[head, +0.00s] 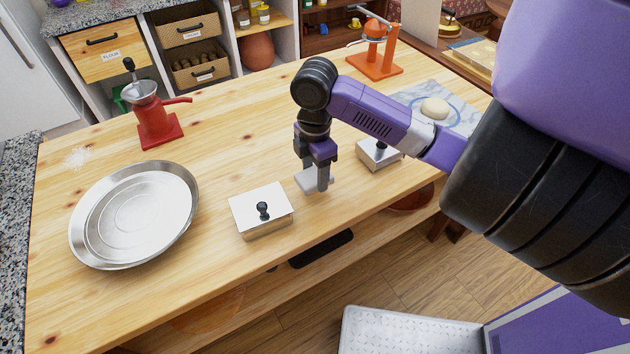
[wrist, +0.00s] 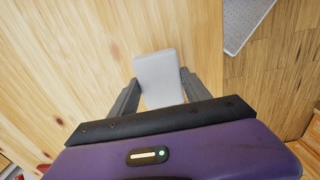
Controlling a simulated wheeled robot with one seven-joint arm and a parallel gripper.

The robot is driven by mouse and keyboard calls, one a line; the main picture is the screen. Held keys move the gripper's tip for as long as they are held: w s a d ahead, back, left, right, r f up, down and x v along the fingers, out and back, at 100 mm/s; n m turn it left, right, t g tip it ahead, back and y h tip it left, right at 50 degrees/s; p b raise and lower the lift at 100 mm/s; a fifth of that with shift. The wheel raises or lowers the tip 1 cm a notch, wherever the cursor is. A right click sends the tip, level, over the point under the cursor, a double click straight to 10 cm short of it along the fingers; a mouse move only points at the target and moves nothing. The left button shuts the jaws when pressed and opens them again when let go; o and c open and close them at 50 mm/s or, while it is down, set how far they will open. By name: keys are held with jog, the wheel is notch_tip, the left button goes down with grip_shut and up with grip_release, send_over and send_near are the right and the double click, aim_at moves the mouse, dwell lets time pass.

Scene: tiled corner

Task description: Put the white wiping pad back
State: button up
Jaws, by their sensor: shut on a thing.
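My gripper (head: 318,184) is over the near part of the wooden table (head: 225,150), between two lidded metal boxes. It is shut on the white wiping pad (head: 308,180), whose flat pale end shows beside the fingers. In the wrist view the pad (wrist: 158,76) sits between the two grey fingers, and its far end sticks out past them. Whether the pad touches the table or hangs just above it, I cannot tell.
A metal box (head: 250,208) with a black knob stands left of my gripper. A similar box (head: 375,156) stands to the right, partly behind my arm. A large round metal pan (head: 176,220) and a red grinder (head: 158,128) stand at the left. An orange press (head: 376,62) stands at the back.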

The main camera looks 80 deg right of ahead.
aim_at(315, 175)
jog(key=shift+f, duration=1.85)
jog(key=shift+f, duration=0.2)
jog(key=o, duration=1.2)
jog(key=shift+r, duration=0.1)
